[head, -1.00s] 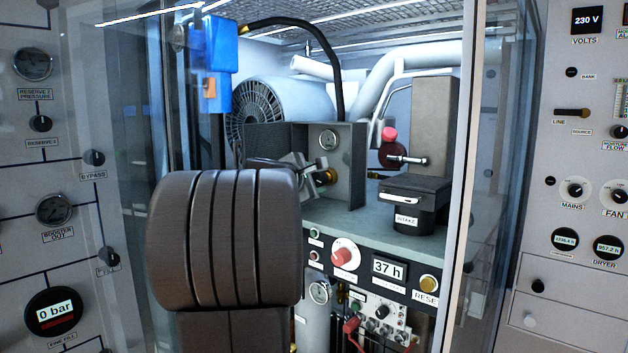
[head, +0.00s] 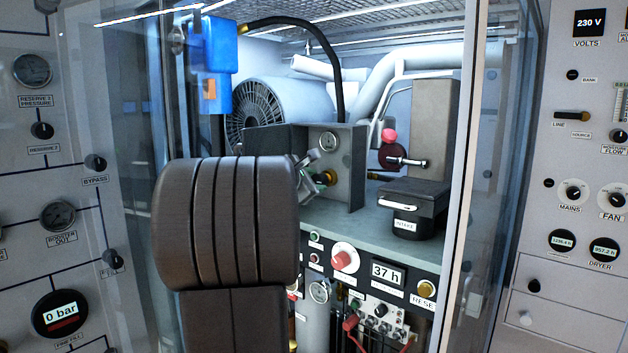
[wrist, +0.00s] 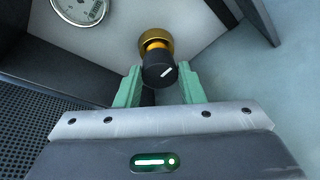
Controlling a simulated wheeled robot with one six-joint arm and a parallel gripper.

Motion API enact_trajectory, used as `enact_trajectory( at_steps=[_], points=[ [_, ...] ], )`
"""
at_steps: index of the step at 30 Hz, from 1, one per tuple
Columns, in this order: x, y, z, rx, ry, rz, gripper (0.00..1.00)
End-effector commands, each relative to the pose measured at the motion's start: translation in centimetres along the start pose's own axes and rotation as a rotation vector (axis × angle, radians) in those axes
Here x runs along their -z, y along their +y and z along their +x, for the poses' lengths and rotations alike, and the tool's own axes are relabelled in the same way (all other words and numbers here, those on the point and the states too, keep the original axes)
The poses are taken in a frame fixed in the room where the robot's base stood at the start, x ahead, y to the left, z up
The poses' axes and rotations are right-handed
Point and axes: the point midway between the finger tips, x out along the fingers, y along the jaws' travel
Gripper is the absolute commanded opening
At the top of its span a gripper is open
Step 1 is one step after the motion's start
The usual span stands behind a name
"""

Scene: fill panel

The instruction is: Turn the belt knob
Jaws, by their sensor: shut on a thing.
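The belt knob (wrist: 159,72) is a black knob with a white mark, on a brass and orange collar. In the wrist view its mark slants up to the right. The two green fingers of my gripper (wrist: 159,83) are on either side of the knob, closed on it. In the head view my gripper (head: 318,178) is at the knob's brass collar (head: 329,177), on the grey bracket inside the cabinet. My own dark arm hides much of the gripper and the area left of it.
A gauge (head: 328,140) sits on the bracket (head: 350,165) above the knob. The intake box (head: 415,195) and a red-topped part (head: 390,136) stand to the right. A panel with a 37 h display (head: 387,272) is below. A cabinet post (head: 467,170) borders the right side.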

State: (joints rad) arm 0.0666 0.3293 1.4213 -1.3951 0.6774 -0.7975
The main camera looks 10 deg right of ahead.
Motion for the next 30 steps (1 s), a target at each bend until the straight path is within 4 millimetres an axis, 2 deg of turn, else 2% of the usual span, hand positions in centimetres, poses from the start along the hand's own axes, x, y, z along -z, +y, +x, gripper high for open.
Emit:
enact_trajectory(
  at_steps=[1,4,12,16,20,30],
  points=[
    [0.0,0.1,0.0,-0.001,0.000,0.000,0.37],
    [0.0,0.0,0.0,-0.001,0.000,0.000,0.56],
    [0.0,0.0,-0.1,-0.001,0.000,0.001,0.56],
    [0.1,0.0,-0.9,-0.003,0.001,0.001,0.56],
    [0.2,0.0,-2.9,-0.005,0.002,0.002,0.56],
    [0.2,0.0,-10.7,-0.006,0.003,0.002,0.56]
  ],
)
